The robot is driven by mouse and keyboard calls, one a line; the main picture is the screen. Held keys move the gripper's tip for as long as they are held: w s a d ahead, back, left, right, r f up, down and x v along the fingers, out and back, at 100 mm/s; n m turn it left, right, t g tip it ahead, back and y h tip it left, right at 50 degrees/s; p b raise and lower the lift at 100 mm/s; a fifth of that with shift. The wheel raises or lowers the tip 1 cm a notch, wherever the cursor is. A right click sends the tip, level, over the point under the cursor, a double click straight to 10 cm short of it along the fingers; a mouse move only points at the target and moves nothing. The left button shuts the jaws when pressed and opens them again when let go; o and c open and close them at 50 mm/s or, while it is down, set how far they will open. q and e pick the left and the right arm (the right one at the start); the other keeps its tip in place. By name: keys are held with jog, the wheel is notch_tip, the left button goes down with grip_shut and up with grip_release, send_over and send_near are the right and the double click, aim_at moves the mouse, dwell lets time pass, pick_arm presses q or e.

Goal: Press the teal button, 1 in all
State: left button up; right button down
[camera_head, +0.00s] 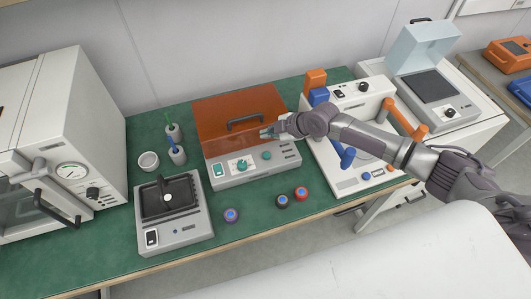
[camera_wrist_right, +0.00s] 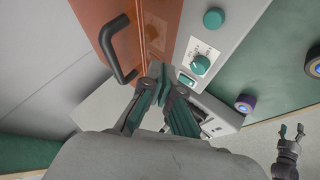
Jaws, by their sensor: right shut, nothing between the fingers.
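A round teal button (camera_head: 266,155) sits on the sloped grey front panel of a device with an orange lid (camera_head: 240,112). It also shows in the right wrist view (camera_wrist_right: 213,18), near the top. A teal knob (camera_head: 242,165) on a white dial plate and a teal rocker switch (camera_head: 218,170) are on the same panel, left of the button. My right gripper (camera_head: 266,132) is shut and empty in front of the lid, apart from the button in the picture. Its fingers (camera_wrist_right: 165,82) show dark teal in the right wrist view. My left gripper (camera_wrist_right: 291,131) appears there at lower right, fingers apart and empty.
A black handle (camera_head: 244,122) stands out from the orange lid beside my right gripper. Several small round pucks (camera_head: 231,215) lie in front of the device. A hotplate-like unit (camera_head: 168,205) stands left, a white machine (camera_head: 345,185) right.

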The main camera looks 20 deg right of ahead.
aim_at(268, 155)
jog(key=shift+w+d+r, duration=0.1)
jog(key=shift+w+r, duration=0.05)
notch_tip(268, 155, down, 8)
jog(key=b, duration=0.6)
jog(key=shift+f+b, duration=0.35)
jog(key=shift+f, duration=0.1)
dwell(1.2)
jog(key=shift+f+b, duration=0.35)
jog(key=shift+b, duration=0.2)
